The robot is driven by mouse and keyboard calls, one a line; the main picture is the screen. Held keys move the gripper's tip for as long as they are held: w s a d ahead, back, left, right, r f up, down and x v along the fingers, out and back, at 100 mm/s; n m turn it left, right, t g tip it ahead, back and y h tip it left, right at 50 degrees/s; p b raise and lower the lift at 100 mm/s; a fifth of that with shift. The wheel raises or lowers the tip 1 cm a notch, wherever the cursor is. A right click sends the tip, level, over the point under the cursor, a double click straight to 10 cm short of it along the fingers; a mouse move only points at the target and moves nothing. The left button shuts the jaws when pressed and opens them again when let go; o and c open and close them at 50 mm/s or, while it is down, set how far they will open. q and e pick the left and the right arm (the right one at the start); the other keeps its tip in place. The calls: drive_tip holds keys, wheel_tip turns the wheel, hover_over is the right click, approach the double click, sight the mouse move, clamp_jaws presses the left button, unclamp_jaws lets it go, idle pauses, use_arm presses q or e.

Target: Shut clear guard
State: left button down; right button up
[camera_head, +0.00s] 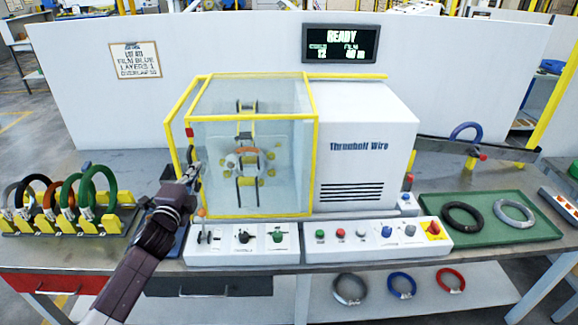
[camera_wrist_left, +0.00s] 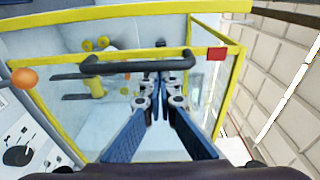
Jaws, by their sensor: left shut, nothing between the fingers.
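The clear guard (camera_head: 253,118) is a see-through box with yellow edges on the left of the white wrapping machine (camera_head: 362,150). A narrow yellow frame stands at its left side; I cannot tell how far the guard is open. In the left wrist view its yellow edge (camera_wrist_left: 60,78) carries a dark bar handle (camera_wrist_left: 125,66). My left gripper (camera_head: 192,168) is at the guard's left front edge. In the wrist view its fingers (camera_wrist_left: 159,78) are shut and empty, with tips overlapping the handle; contact is unclear. My right gripper is not in view.
A control panel (camera_head: 243,239) with levers and knobs lies in front. A coil rack (camera_head: 88,227) stands left, and a green tray (camera_head: 487,237) with two coils lies right. The display (camera_head: 341,43) reads READY.

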use_arm(q)
drive_tip(key=a, duration=0.5)
drive_tip(key=shift+r, duration=0.1)
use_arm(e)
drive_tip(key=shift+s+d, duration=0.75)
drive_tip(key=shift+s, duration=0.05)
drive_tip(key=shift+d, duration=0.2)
